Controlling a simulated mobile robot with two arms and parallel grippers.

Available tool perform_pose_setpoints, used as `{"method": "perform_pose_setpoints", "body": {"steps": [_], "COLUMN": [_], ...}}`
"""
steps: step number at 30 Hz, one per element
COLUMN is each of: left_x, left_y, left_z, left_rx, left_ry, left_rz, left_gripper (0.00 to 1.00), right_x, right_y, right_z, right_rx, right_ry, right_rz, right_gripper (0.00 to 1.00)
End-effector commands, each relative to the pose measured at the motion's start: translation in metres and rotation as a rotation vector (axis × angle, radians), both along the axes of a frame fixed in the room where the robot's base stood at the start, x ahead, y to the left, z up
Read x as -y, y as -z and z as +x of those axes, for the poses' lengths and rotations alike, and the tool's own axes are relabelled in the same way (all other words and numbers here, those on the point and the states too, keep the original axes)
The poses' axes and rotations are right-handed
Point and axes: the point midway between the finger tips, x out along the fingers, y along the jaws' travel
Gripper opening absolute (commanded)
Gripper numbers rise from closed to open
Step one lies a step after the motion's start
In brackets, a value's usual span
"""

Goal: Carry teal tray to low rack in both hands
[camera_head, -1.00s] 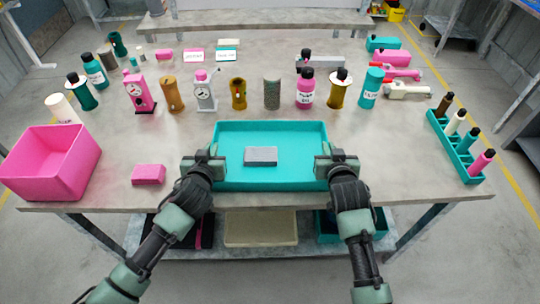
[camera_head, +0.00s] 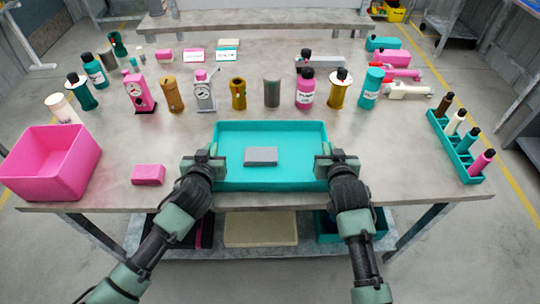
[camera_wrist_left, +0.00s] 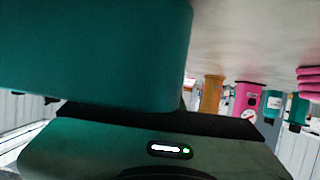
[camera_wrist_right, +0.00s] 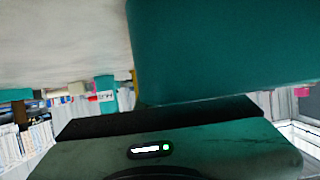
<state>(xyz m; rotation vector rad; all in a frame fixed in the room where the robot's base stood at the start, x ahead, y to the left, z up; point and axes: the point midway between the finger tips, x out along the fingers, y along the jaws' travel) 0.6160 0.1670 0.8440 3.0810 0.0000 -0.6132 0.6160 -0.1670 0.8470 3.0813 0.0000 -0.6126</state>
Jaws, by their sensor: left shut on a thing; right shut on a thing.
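The teal tray (camera_head: 270,185) is at the front edge of the worktable, with a grey block (camera_head: 260,156) lying in it. My left gripper (camera_head: 212,165) is shut on the tray's left side. My right gripper (camera_head: 326,165) is shut on the tray's right side. The tray wall fills much of the left wrist view (camera_wrist_left: 90,50) and the right wrist view (camera_wrist_right: 230,50). Whether the tray touches the tabletop cannot be told. A low shelf (camera_head: 205,252) shows under the table, partly hidden by my arms.
A pink bin (camera_head: 50,165) stands left of the tray, with a pink block (camera_head: 148,174) between. Several bottles and pump parts stand behind the tray. A teal holder (camera_head: 455,150) with bottles is at the right. A beige tray (camera_head: 261,230) sits on the low shelf.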

Motion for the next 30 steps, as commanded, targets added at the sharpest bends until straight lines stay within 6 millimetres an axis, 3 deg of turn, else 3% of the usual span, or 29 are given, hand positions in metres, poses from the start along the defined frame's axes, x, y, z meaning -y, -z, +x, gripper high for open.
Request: {"method": "perform_pose_setpoints", "body": {"steps": [10, 24, 30], "left_x": [0.0, 0.0, 0.0], "left_y": [-0.005, -0.05, -0.052], "left_z": [0.0, 0.001, 0.001], "left_rx": [0.002, 0.003, 0.002], "left_ry": [0.0, 0.0, 0.0], "left_rz": [0.0, 0.0, 0.0], "left_gripper": [0.0, 0.0, 0.0], "right_x": [0.0, 0.0, 0.0], "right_y": [-0.005, -0.049, -0.052], "right_z": [0.0, 0.0, 0.0], "right_rx": [0.001, 0.001, 0.001], "right_ry": [0.0, 0.0, 0.0], "right_rz": [0.0, 0.0, 0.0], "right_gripper": [0.0, 0.0, 0.0]}}
